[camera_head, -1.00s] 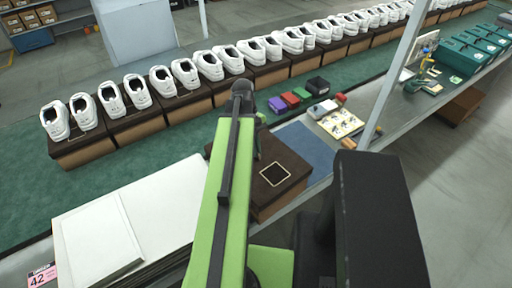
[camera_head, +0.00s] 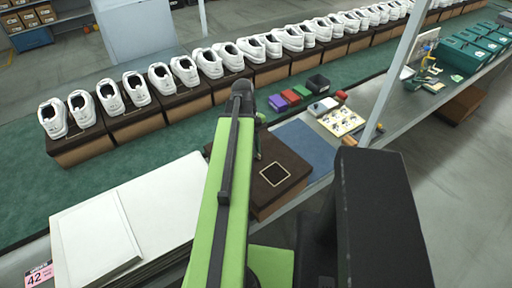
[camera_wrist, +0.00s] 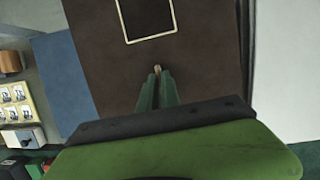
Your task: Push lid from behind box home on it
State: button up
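The shoe box (camera_head: 283,198) stands on the bench right of my arm, with its dark brown lid (camera_head: 290,160) on top. The lid carries a pale square outline and also fills the middle of the wrist view (camera_wrist: 110,75). My gripper (camera_wrist: 157,72) points at the lid, its two green fingers close together with a small tan spot at their tips. I see nothing held.
A blue mat (camera_head: 303,143) lies just behind the box. Beyond it are a sticker card (camera_head: 341,121) and small coloured blocks (camera_head: 291,96). White sheets (camera_head: 140,220) are stacked at left. White shoes (camera_head: 185,70) on boxes line the green belt. A grey post (camera_head: 395,75) rises at right.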

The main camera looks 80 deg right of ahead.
jog(key=o, duration=0.5)
jog(key=p+v, duration=1.6)
jog(key=v, duration=0.1)
jog(key=shift+w+d+r+p, duration=0.15)
jog(key=shift+r+p, duration=0.1)
jog(key=shift+p, duration=0.15)
